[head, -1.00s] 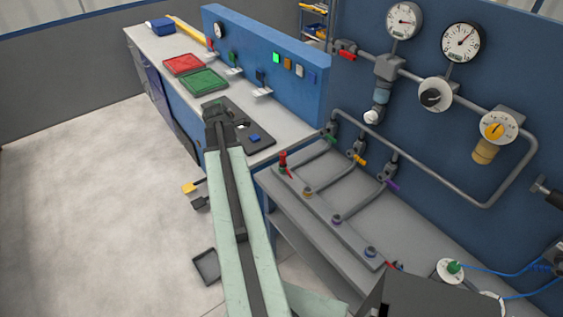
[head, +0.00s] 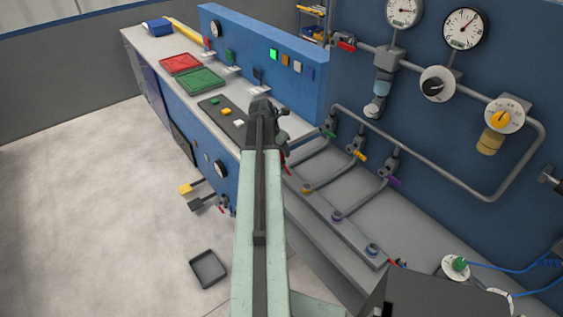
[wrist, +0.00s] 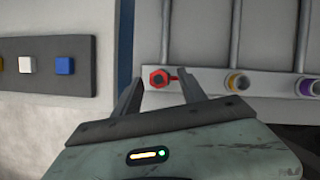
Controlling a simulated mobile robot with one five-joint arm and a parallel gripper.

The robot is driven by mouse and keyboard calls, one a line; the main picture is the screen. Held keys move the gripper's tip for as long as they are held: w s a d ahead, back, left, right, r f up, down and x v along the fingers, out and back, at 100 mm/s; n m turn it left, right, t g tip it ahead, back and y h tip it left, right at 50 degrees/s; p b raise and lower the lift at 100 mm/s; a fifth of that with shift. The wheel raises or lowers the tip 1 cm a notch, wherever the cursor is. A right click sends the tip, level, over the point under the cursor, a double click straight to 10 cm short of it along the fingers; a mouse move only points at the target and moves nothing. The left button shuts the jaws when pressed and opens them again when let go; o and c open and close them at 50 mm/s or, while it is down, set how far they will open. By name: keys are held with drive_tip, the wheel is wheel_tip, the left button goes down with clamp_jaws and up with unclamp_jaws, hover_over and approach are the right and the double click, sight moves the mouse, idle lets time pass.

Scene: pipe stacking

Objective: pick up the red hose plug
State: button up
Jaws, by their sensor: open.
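The red hose plug (wrist: 158,78) shows in the wrist view as a red hexagonal piece with a grey centre, at the left end of the grey rail (wrist: 210,83). A thin red piece sticks out to its right. My gripper (wrist: 159,82) is open, with one finger to the left of the plug and one to the right in the picture. I cannot tell the height gap between them. In the head view my gripper (head: 268,112) and arm hide most of the plug.
Sockets with yellow (head: 306,189) and purple (head: 337,216) rings sit further along the rail. Pipes with coloured valve handles (head: 361,156) rise behind it. A dark board with coloured blocks (wrist: 40,65) lies to the left. A blue panel wall (head: 440,140) stands behind.

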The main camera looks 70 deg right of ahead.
sight(281, 153)
drive_tip(key=b+x, duration=0.2)
drive_tip(key=x, duration=0.1)
drive_tip(key=shift+w+f, duration=0.15)
drive_tip(key=shift+f, duration=0.1)
drive_tip(key=shift+r, duration=0.15)
clamp_jaws()
idle(0.9)
